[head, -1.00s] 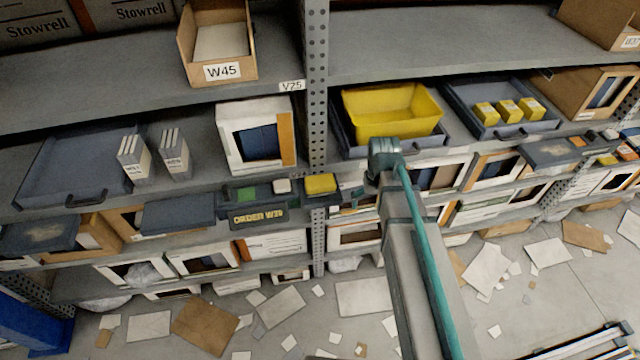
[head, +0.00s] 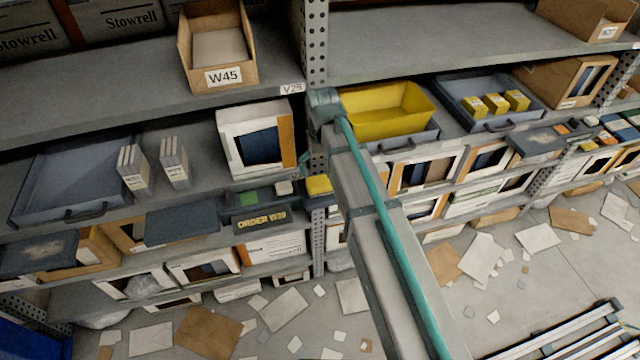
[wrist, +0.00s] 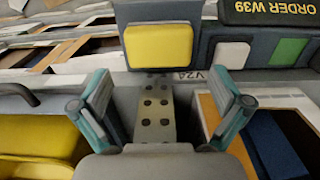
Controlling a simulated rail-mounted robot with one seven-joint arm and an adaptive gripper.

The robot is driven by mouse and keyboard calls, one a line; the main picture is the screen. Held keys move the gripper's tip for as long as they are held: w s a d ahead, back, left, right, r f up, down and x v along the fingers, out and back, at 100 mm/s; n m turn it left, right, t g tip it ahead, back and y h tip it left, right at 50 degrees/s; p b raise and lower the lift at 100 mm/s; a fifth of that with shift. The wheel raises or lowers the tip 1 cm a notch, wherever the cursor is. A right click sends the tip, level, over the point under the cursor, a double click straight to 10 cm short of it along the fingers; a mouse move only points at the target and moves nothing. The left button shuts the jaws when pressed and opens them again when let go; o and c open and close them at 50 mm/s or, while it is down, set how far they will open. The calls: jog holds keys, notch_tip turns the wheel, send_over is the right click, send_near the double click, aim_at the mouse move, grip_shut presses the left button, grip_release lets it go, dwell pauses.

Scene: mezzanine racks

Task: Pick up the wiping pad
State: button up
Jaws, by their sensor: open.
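A yellow block (head: 318,184), which looks like the wiping pad, lies on a small dark holder by the perforated post. In the wrist view the yellow pad (wrist: 158,48) sits upright in the picture at top centre, beyond my fingertips and apart from them. My gripper (wrist: 165,105) is open and empty, its two teal fingers spread before the post. In the head view my gripper (head: 307,162) is partly hidden behind my arm, just above and left of the pad.
Left of the pad is a dark tray marked ORDER W39 (head: 260,218), with a green piece (head: 248,198) and a white piece (head: 283,187). The perforated post (wrist: 154,118) stands close to my fingers. A yellow bin (head: 388,112) and a white box (head: 230,125) flank it.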

aim_at(321, 180)
jog(key=shift+w+f+p, duration=0.15)
jog(key=shift+f+p, duration=0.9)
jog(key=shift+f, duration=2.45)
jog(key=c, duration=0.8)
jog(key=shift+r, duration=0.15)
jog(key=shift+r+b, duration=0.6)
jog(key=shift+r, duration=0.15)
jog(key=s+d+r+b, duration=0.3)
jog(key=s+d+r, duration=0.2)
jog(key=s+r, duration=0.6)
jog(key=shift+s+d+r+b, duration=0.15)
jog(key=shift+s+b, duration=0.25)
jog(key=shift+s, duration=0.6)
